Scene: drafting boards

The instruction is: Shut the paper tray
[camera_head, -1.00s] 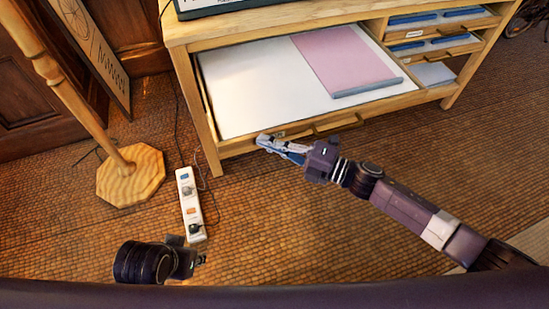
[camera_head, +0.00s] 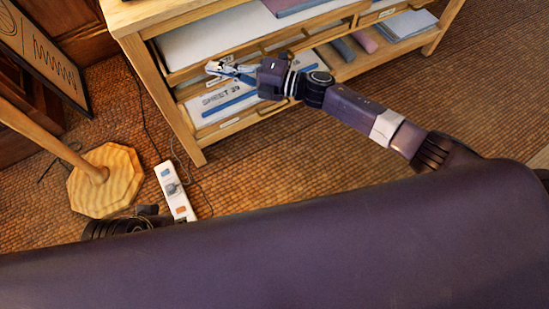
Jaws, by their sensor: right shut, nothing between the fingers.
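The paper tray (camera_head: 200,62) is in the upper part of the wooden cabinet, with its front close to the cabinet frame.
A lower shelf holds paper marked SHEET (camera_head: 225,98) and rolls (camera_head: 355,45). A white power strip (camera_head: 175,191) with cables lies on the floor left of the cabinet. A wooden stand (camera_head: 106,182) is further left. Woven floor (camera_head: 470,95) is clear at the right.

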